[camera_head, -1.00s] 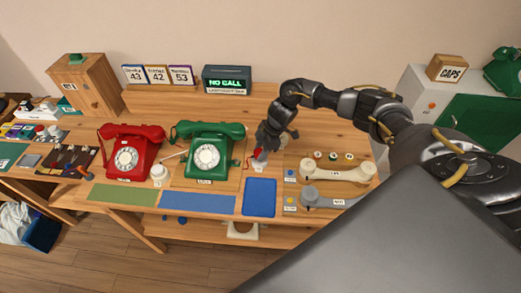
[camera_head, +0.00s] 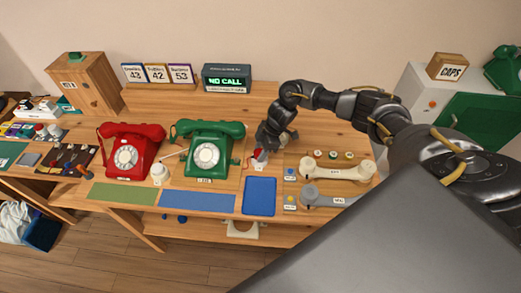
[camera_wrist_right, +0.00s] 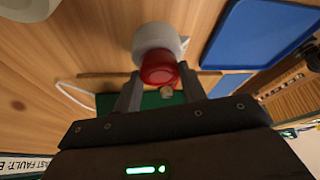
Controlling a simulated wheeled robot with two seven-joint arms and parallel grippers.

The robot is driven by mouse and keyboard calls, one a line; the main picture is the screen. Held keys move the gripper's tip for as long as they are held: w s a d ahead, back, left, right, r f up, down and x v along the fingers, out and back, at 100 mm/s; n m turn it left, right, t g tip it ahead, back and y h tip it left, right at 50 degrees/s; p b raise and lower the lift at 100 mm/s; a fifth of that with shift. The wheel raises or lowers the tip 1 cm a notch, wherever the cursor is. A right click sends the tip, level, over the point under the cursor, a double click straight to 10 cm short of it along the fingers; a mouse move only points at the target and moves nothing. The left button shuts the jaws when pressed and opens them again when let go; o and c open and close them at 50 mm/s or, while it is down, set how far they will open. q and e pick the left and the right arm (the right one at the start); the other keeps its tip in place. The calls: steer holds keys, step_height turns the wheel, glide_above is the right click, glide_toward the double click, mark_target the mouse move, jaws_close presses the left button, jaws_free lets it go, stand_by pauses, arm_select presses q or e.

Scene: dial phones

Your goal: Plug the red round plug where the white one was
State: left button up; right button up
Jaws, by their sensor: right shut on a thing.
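My right gripper (camera_head: 259,149) is low over the table just right of the green phone (camera_head: 208,150). Its fingers (camera_wrist_right: 160,88) are shut on the red round plug (camera_wrist_right: 159,69). The plug is at the round white socket (camera_wrist_right: 156,38), overlapping its face in the right wrist view. I cannot tell how deep it sits. In the head view the socket (camera_head: 260,161) shows just below the gripper, with a bit of red at it. Another white round piece (camera_head: 160,174) stands between the red phone (camera_head: 131,152) and the green phone. My left gripper is not in view.
A blue tray (camera_head: 259,197) lies in front of the socket. A cream handset (camera_head: 338,170) and a grey handset (camera_head: 328,197) lie to the right. A thin pale cord (camera_wrist_right: 75,95) runs near the plug. The sign box (camera_head: 227,78) stands at the back.

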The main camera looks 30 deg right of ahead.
steer(key=shift+f, duration=0.15)
steer(key=o, duration=1)
steer(key=shift+c, duration=0.2)
steer(key=b+v, duration=0.2)
steer(key=v, duration=0.8)
steer(key=shift+d+r, duration=0.15)
steer(key=shift+r, duration=0.25)
steer(key=shift+f, duration=0.1)
